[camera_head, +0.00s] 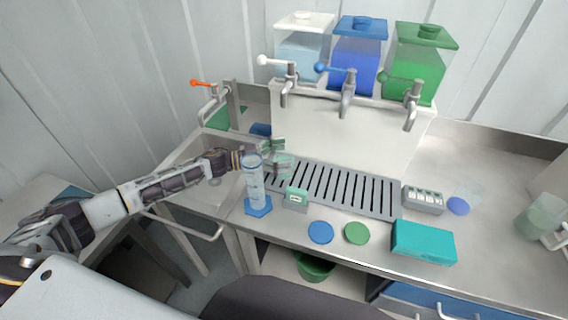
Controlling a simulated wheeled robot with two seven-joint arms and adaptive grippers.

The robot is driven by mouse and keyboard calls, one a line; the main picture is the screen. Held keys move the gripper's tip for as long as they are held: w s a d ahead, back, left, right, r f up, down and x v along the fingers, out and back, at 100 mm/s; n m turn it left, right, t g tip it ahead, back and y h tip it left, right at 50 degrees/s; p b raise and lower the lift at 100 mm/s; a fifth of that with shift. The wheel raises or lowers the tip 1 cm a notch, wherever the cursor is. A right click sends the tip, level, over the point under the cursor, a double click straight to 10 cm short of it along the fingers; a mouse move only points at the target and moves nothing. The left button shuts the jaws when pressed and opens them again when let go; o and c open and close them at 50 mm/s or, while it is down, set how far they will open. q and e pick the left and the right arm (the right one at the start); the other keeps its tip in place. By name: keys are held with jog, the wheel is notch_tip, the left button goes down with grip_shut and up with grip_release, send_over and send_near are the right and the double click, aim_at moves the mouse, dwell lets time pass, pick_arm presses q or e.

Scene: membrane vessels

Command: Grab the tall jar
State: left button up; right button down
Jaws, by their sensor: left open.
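The tall jar (255,184) is a clear, narrow cylinder. It stands upright on a blue hexagonal base (258,208) at the left front of the counter. My left gripper (272,157) is open at the height of the jar's upper end. It is partly hidden behind the jar's top and blends with pale greenish shapes there. I cannot tell whether it touches the jar. My right gripper is not in view.
Blue (320,232) and green (357,233) discs and a teal box (423,242) lie in front. Three dispensers (358,60) with taps stand behind. A sink (190,165) is at left.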

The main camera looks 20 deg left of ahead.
pick_arm(q)
jog(key=shift+w+d, duration=0.1)
jog(key=shift+d, duration=0.05)
jog(key=shift+c, duration=0.4)
jog(key=c, duration=1.3)
jog(key=shift+c, duration=0.2)
jog(key=shift+r, duration=0.15)
jog(key=shift+r+p, duration=0.3)
jog(key=shift+r, duration=4.6)
